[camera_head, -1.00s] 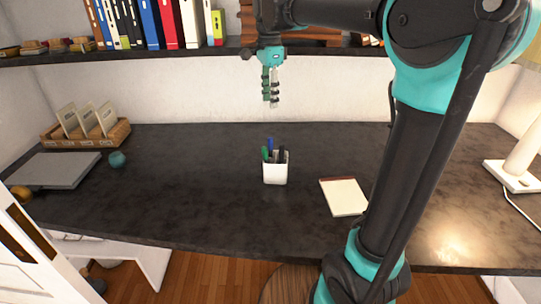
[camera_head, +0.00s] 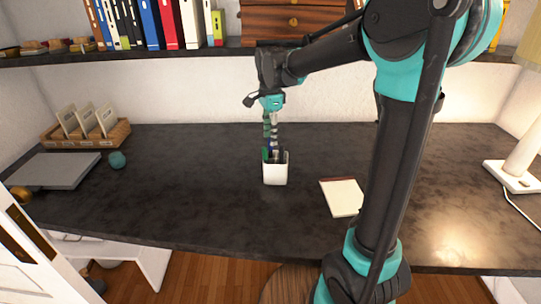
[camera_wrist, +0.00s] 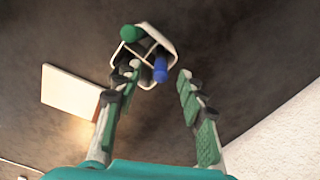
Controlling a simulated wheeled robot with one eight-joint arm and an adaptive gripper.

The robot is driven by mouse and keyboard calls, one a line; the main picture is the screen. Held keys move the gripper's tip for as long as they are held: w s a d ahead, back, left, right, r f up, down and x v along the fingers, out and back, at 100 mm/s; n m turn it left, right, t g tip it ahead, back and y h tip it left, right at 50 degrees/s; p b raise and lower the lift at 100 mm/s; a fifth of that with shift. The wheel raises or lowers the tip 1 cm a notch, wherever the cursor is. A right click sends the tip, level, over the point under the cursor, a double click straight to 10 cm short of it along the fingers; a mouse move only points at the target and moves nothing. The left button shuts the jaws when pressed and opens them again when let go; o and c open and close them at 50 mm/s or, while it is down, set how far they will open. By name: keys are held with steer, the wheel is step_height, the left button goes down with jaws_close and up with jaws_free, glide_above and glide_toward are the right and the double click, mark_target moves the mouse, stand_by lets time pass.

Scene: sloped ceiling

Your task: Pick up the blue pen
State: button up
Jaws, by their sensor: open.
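The blue pen stands in a white pen cup (camera_head: 275,173) on the dark desk. In the wrist view the blue pen (camera_wrist: 160,70) shows at the near side of the cup (camera_wrist: 168,42), beside a green pen (camera_wrist: 130,33) and dark pens. My gripper (camera_head: 270,142) is right above the cup in the head view and partly hides the pens. In the wrist view my gripper (camera_wrist: 158,78) is open, with one finger on each side of the blue pen's top and a gap to the right finger. I cannot tell whether a finger touches a pen.
A notepad (camera_head: 343,198) lies right of the cup. A grey laptop-like slab (camera_head: 55,170), a teal ball (camera_head: 117,159) and a wooden card tray (camera_head: 90,138) are at the left. A lamp (camera_head: 515,170) stands at the right. A shelf (camera_head: 200,52) runs above the desk.

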mark_target(271, 150)
steer(key=shift+f, duration=1.9)
steer(key=shift+c, duration=0.5)
jaws_close()
step_height(271, 150, up, 20)
